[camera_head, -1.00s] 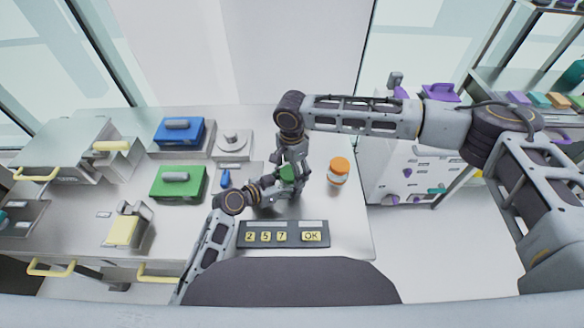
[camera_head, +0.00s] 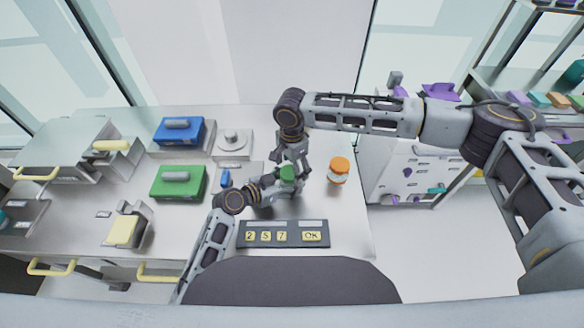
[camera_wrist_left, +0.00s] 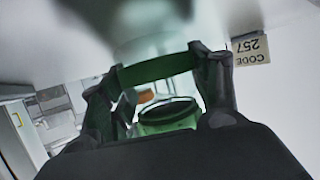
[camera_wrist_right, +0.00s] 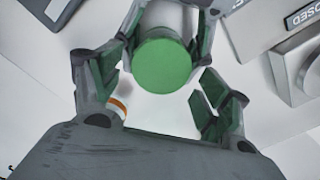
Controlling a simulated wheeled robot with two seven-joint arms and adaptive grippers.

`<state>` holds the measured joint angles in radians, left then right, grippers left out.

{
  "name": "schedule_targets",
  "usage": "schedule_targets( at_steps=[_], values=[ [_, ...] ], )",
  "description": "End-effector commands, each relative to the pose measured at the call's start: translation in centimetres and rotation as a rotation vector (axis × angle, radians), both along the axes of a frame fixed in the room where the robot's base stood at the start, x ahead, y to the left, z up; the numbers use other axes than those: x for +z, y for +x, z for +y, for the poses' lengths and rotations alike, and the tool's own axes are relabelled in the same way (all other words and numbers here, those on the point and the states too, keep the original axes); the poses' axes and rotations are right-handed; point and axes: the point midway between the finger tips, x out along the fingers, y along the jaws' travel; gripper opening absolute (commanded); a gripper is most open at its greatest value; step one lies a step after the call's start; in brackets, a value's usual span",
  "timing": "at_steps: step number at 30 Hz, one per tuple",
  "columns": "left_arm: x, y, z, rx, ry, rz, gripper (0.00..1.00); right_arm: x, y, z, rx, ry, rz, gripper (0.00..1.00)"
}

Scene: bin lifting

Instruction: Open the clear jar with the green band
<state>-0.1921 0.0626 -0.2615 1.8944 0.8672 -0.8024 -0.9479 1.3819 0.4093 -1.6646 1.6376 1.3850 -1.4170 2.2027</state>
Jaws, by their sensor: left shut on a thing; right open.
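The jar's round green lid (camera_head: 288,173) shows at the middle of the bench in the head view. In the right wrist view the green lid (camera_wrist_right: 163,67) is seen from above, over a pale body. My left gripper (camera_head: 277,188) is shut on the jar body from the left. In the left wrist view a green band (camera_wrist_left: 157,70) spans between its fingers; the jar body is blurred there. My right gripper (camera_wrist_right: 160,95) is open, its green-padded fingers apart on either side of the lid, with a clear gap on the right. Whether the lid is loose I cannot tell.
An orange-capped jar (camera_head: 339,167) stands close to the right. A keypad panel (camera_head: 282,234) reading 2 5 7 OK lies in front. Blue (camera_head: 180,133) and green (camera_head: 177,183) boxes and a grey device (camera_head: 232,141) stand to the left.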

Motion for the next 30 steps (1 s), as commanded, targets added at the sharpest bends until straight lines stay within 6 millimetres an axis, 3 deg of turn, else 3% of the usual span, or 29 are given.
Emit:
schedule_targets(
  at_steps=[12,22,23,28,30],
  values=[
    [0.1,0.0,0.0,0.0,-0.001,-0.001,0.0,3.5,0.0,0.1,0.0,0.001,0.0,0.77],
    [0.1,0.0,0.0,0.0,-0.001,-0.001,0.0,4.0,0.0,0.0,0.0,0.0,0.0,0.77],
    [0.1,0.0,0.0,0.0,-0.001,-0.001,0.64,3.9,0.0,0.0,0.0,0.0,0.0,0.77],
    [0.0,0.0,0.0,0.0,-0.001,-0.001,0.86,3.9,0.0,0.0,0.0,0.0,0.0,0.77],
    [0.0,0.0,0.0,0.0,-0.001,-0.001,0.87,3.9,0.0,0.0,0.0,0.0,0.0,0.77]
  ],
)
